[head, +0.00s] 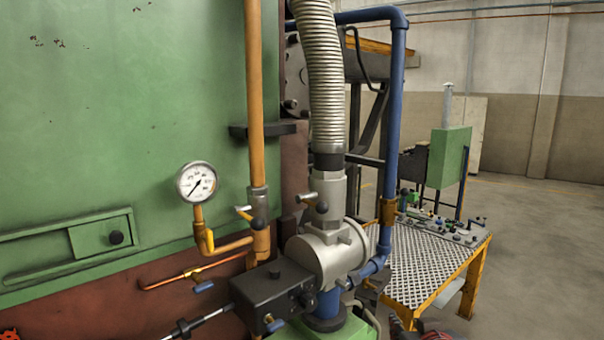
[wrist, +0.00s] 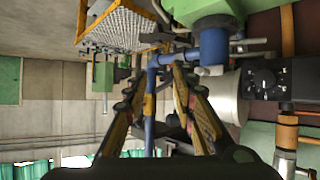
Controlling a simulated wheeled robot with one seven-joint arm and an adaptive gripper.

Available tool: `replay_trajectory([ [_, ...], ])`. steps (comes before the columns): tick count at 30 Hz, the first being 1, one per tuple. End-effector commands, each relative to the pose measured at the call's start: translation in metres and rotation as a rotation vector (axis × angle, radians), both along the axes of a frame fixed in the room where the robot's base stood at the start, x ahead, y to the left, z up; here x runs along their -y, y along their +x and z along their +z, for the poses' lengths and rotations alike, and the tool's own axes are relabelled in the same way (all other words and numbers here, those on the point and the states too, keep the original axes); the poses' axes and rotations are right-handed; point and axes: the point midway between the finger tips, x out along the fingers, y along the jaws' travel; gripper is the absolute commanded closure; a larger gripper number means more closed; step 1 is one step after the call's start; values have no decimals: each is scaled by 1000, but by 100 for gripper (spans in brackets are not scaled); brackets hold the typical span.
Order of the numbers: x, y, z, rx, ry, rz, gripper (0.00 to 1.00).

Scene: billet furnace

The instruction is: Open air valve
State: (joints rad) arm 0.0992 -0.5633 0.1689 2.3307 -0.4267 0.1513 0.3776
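Several small valves show in the head view, and no label tells which is the air valve. A grey valve with a short lever (head: 322,207) sits under the ribbed hose. A valve (head: 243,212) is on the orange pipe. A brass-coloured fitting (head: 388,212) is on the blue pipe (head: 393,110).
A pressure gauge (head: 197,182) stands left of the orange pipe (head: 255,90). A black box (head: 275,290) juts out in front. The green furnace wall (head: 120,100) fills the left. A perforated table (head: 430,265) is at right, with open floor (head: 545,240) beyond.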

Motion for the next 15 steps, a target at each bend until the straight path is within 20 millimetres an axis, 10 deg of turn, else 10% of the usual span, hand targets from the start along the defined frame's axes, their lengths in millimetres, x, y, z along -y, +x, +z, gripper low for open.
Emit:
replay_trajectory([
  [6,-20,77,103,239,37,151,74],
  [15,-88,120,183,416,229,502,74],
])
